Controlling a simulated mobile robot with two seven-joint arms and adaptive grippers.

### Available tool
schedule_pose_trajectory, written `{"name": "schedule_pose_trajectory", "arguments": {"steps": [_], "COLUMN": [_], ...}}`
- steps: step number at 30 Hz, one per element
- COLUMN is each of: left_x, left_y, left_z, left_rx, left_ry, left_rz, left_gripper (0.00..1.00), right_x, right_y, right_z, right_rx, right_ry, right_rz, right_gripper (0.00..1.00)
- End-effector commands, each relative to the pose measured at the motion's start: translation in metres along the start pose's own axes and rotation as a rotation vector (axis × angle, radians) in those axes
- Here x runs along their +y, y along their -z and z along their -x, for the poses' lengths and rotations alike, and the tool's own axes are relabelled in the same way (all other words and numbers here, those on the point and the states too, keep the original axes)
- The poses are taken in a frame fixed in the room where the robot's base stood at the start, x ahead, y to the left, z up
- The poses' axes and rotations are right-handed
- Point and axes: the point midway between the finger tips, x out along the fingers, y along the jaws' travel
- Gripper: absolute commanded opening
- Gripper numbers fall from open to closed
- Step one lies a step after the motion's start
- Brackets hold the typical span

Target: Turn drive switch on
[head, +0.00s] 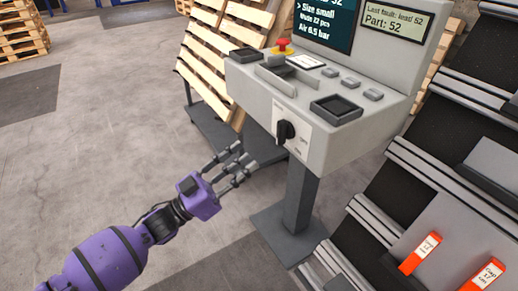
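The drive switch (285,131) is a black rotary knob on a white plate (304,142) on the front of the grey control console (338,150). Small lettering shows on the plate at the right of and below the knob, too small to read surely. My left gripper (242,161) is purple with grey fingers. It is left of and below the knob in the picture, apart from it. Its fingers are spread and empty, pointing toward the console. My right gripper is not in the picture.
A red emergency button (283,45), black trays (336,109) and grey buttons sit on the console top, below a screen (325,20). Wooden pallets (215,65) lean behind.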

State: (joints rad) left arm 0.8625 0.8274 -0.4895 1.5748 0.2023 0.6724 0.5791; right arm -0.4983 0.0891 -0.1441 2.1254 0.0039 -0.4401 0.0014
Motion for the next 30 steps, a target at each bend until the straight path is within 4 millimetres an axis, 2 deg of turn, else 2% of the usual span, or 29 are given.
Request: {"name": "schedule_pose_trajectory", "arguments": {"steps": [3,9,23,27,30], "left_x": [0.000,0.000,0.000,-0.008,-0.011], "left_y": [0.000,0.001,0.000,-0.015,-0.024], "left_z": [0.015,0.024,0.023,0.022,0.013], "left_rx": [-0.001,0.001,-0.001,-0.073,-0.138], "left_ry": [0.001,0.000,0.001,0.037,0.072], "left_rz": [0.000,-0.001,-0.010,-0.079,-0.152], "left_gripper": [0.33,0.33,0.33,0.33,0.33], "right_x": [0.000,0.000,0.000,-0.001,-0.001], "right_y": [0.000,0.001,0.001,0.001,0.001], "right_z": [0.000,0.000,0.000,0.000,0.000], "right_rx": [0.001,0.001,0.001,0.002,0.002], "right_ry": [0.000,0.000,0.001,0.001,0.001], "right_rz": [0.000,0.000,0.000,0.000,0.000], "right_gripper": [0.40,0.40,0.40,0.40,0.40]}}
